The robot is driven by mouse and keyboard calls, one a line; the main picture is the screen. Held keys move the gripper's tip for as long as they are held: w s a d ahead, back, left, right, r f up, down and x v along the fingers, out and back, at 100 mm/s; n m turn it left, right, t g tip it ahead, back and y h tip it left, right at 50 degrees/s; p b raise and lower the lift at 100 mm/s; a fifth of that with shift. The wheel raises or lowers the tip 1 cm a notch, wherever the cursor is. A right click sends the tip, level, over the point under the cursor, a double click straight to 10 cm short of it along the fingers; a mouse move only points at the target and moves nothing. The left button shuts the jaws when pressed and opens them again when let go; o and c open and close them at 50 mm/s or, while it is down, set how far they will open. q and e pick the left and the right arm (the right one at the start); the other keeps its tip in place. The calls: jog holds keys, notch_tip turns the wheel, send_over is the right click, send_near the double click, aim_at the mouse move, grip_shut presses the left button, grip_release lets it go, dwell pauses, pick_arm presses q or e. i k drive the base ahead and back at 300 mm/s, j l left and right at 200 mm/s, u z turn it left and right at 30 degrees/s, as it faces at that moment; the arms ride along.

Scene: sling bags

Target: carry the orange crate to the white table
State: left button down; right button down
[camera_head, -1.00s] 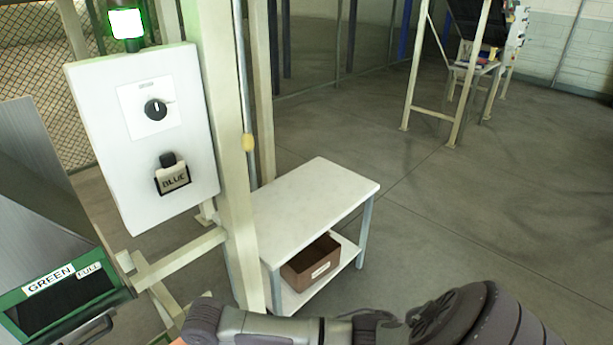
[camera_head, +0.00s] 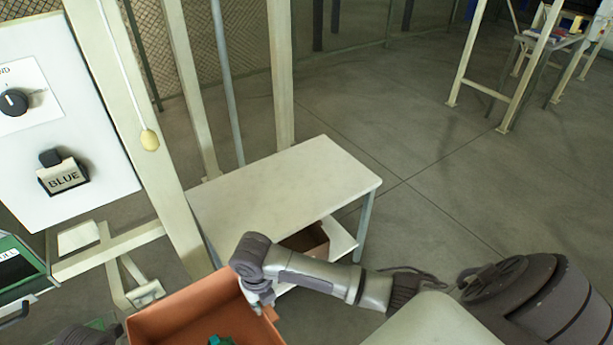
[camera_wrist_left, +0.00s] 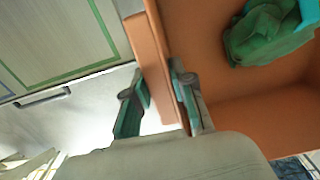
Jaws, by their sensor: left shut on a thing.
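The orange crate (camera_head: 178,308) is at the bottom of the head view, partly cut off, with a green bag (camera_head: 220,340) inside. In the left wrist view its wall (camera_wrist_left: 150,50) runs between the fingers of my left gripper (camera_wrist_left: 157,85), which is shut on it. The green bag (camera_wrist_left: 265,35) lies inside the crate there. My right gripper (camera_head: 262,296) is at the crate's right rim; its fingers are too small to read. The white table (camera_head: 290,185) stands just beyond the crate, its top bare.
A brown box (camera_head: 306,240) sits on the table's lower shelf, partly behind my right arm. A cream post (camera_head: 150,150) and a white panel labelled BLUE (camera_head: 75,120) stand left of the table. The floor to the right is open.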

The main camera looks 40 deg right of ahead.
aim_at(289, 190)
jog(key=l, duration=2)
jog(key=i+l, duration=0.55)
jog(key=i, duration=0.9)
